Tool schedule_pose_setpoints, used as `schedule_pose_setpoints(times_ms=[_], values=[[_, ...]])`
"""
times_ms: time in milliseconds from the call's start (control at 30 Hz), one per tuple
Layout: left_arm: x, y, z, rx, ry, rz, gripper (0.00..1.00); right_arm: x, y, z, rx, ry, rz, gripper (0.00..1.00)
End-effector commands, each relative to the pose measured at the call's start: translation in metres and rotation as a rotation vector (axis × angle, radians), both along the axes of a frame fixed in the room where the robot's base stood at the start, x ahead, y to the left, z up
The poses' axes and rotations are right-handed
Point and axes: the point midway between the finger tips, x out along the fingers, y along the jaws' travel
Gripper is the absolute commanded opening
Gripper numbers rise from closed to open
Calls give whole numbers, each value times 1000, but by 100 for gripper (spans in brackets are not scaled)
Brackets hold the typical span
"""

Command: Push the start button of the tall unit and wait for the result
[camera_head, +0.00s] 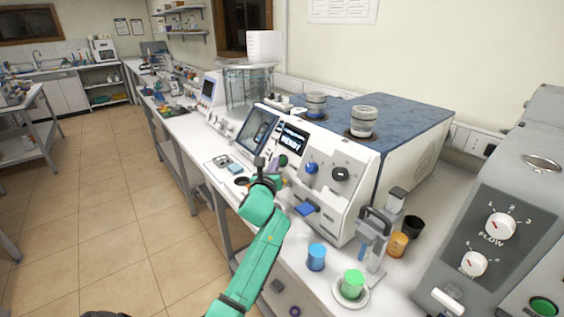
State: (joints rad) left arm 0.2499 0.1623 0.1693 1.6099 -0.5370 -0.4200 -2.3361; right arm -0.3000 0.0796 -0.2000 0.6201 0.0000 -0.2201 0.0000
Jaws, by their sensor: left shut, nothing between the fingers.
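A white bench machine (350,178) with a blue-grey top stands in the middle. Its small dark display (293,138) reads what looks like READY. A round green button (283,160) sits below the display, and a blue knob (312,168) and a dark knob (340,174) are to its right. My left gripper (266,163) is shut and empty, close in front of this panel and just left of the green button. I cannot tell whether it touches the panel. My right gripper is not in view.
A grey unit (480,215) with FLOW dials and a green button (543,307) stands at the right. A blue cup (316,257), a green cup (353,283) on a saucer and an amber cup (397,244) stand in front of the machine. The floor (110,200) at left is clear.

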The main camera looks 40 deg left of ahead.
Motion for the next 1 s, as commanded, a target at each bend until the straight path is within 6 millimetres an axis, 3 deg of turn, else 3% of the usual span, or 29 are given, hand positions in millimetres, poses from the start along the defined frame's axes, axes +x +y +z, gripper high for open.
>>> schedule_pose_setpoints(times_ms=[1000], values=[[8,-3,-4,0,1,0,0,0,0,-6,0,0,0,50]])
